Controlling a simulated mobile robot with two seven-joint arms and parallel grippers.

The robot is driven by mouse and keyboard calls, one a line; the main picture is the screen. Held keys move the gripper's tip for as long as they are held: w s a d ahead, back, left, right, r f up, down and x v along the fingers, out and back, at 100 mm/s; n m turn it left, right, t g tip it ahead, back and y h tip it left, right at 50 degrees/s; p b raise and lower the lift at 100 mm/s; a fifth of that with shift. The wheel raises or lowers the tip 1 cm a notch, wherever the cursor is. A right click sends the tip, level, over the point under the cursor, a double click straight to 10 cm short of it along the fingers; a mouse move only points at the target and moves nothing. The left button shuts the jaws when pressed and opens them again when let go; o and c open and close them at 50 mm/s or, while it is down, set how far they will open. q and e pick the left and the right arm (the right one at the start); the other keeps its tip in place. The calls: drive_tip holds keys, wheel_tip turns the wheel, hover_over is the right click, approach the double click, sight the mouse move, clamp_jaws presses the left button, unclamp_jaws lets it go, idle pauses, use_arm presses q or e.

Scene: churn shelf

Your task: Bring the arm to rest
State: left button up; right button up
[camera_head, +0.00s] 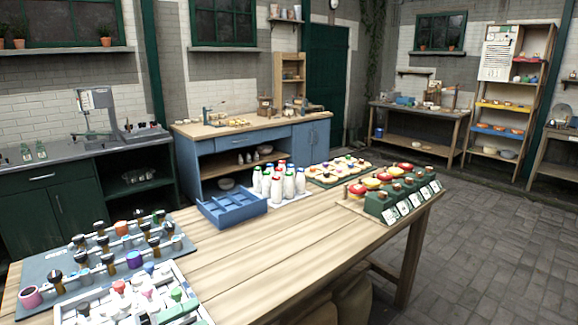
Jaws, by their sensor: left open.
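Only a small dark part of what seems to be my left gripper (143,318) shows at the bottom edge, low at the left, by the white tray. It is open, and I see nothing held in it. Most of it and its arm are out of the picture. My right gripper is not in view. The long wooden table (250,260) runs from the lower left to the right in front of me.
A dark board (40,268) with stampers and a white tray (195,290) with coloured pieces fill the table's left end. A blue divided crate (232,218), white bottles (278,185) and green stands (385,205) line its back. The table's middle front is clear.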

use_arm(q)
drive_tip(key=s+a+f+n+t+y, duration=0.1)
drive_tip(key=s+f+n+y, duration=0.7)
drive_tip(key=f+n, duration=0.55)
drive_tip(key=s+a+f+n+t+y, duration=0.1)
drive_tip(key=s+a+f+n+y, duration=0.1)
drive_tip(key=s+f+n+y, duration=0.65)
drive_tip(key=s+d+f+n+g+h+b, duration=0.1)
drive_tip(key=s+f+n+g+h, duration=0.1)
drive_tip(key=s+f+n, duration=0.4)
drive_tip(key=s+f+g, duration=0.1)
drive_tip(key=s+f, duration=0.4)
drive_tip(key=shift+s+d+f+n+g, duration=0.2)
drive_tip(key=shift+f+n+g, duration=0.1)
drive_tip(key=shift+n+g, duration=0.1)
